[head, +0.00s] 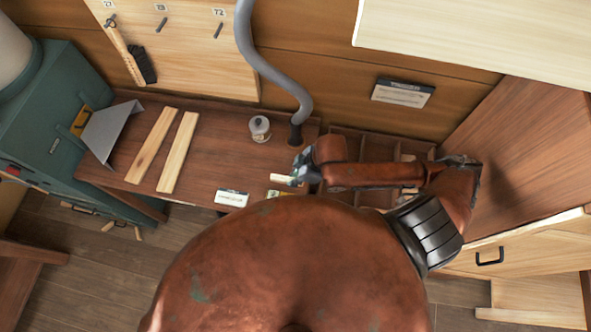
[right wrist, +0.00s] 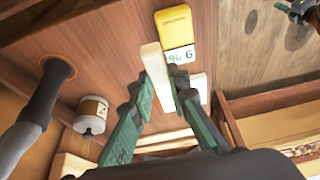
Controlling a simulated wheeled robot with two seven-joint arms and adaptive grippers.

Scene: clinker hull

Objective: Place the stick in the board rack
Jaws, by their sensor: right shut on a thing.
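A short pale wooden stick (right wrist: 154,72) is held between the two green fingers of my right gripper (right wrist: 157,108), above the workbench. In the head view my right gripper (head: 297,171) is over the bench's front part, with the pale stick (head: 281,178) sticking out to its left. A dark wooden frame with compartments (head: 408,148) stands on the bench, partly behind my right arm; I cannot tell whether it is the board rack. A gripper, apparently my left, shows at the top right corner of the right wrist view (right wrist: 298,10); its opening is unclear.
Two pale boards (head: 152,146) lie at the bench's left. A lidded jar (head: 260,128) and a grey hose (head: 270,70) stand behind my right gripper. A white card (head: 232,198) sits at the front edge. A green machine (head: 45,110) is at the left.

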